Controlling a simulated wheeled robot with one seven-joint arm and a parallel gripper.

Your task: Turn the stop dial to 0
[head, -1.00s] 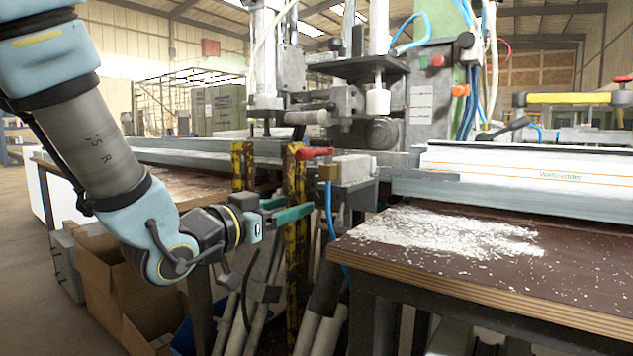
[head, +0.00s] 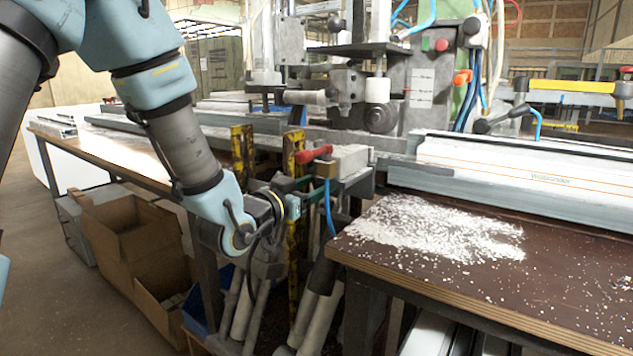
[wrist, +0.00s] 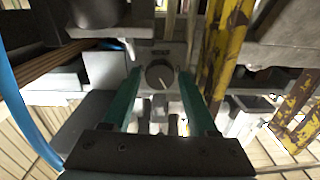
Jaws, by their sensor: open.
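The stop dial (wrist: 159,74) is a round dark knob on a grey plate, in the upper middle of the wrist view. A pale pointer line on it slants toward the lower right of that picture. No scale numbers are legible. My gripper (wrist: 161,80) is open, with one green finger on each side of the dial in the picture. I cannot tell how far the fingertips are from the knob, but no contact shows. In the head view my gripper (head: 303,184) is beside the grey clamp block, below the red lever, and the dial is hidden there.
A red lever (head: 315,153) and a blue hose (head: 329,208) are close to my gripper. Yellow scuffed posts (head: 293,165) stand just behind it. The brown bench (head: 560,290) with white chips is at the right. Cardboard boxes (head: 125,235) stand on the floor at left.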

